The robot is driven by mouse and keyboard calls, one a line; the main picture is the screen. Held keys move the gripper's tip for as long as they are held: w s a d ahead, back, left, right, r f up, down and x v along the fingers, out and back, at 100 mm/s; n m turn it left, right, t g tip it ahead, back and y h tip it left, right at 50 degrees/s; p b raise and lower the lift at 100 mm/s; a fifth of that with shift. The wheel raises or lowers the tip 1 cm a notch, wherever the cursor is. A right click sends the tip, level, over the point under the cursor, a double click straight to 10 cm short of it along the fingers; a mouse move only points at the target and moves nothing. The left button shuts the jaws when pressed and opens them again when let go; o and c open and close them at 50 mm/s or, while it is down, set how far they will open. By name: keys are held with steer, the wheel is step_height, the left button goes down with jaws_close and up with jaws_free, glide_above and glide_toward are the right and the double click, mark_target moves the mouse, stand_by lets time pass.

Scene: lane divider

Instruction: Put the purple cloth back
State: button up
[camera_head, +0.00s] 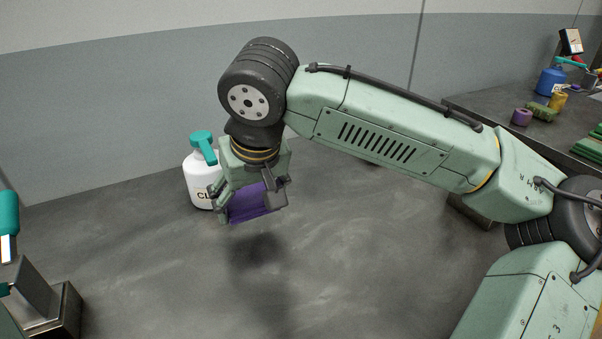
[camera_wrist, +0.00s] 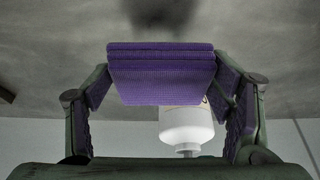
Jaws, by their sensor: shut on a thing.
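The purple cloth (camera_head: 252,204) is a folded, ribbed-edged pad held in my gripper (camera_head: 250,200), above the grey floor. In the wrist view the purple cloth (camera_wrist: 161,75) spans the space between the two fingers of my gripper (camera_wrist: 162,90). The inner finger pads look purple too. The cloth hangs clear of the floor, with a dark shadow below it. The place the cloth belongs to cannot be made out for certain.
A white bottle (camera_head: 199,180) with a teal spray top stands just left of my gripper; it also shows behind the cloth in the wrist view (camera_wrist: 186,128). A dark counter (camera_head: 480,100) at right holds a blue jug (camera_head: 549,82), a purple roll (camera_head: 522,117) and a green sponge (camera_head: 541,113). The middle floor is clear.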

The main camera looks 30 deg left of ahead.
steer(key=p, duration=0.3)
glide_above(300, 183)
steer(key=s+d, duration=0.1)
steer(key=s, duration=0.1)
steer(key=shift+f, duration=0.6)
steer(key=f, duration=0.1)
steer(key=w+f+p, duration=0.1)
steer(key=f, duration=0.1)
steer(key=shift+w+d+f, duration=0.1)
steer(key=shift+w, duration=0.05)
steer(key=shift+f, duration=0.25)
steer(key=shift+f, duration=0.2)
steer(key=o, duration=1.2)
steer(key=shift+r+p, duration=0.3)
steer(key=b+v, duration=0.2)
steer(key=v, duration=0.9)
steer(key=shift+s+d+r, duration=0.15)
steer(key=shift+s+r, duration=0.05)
steer(key=shift+r, duration=0.15)
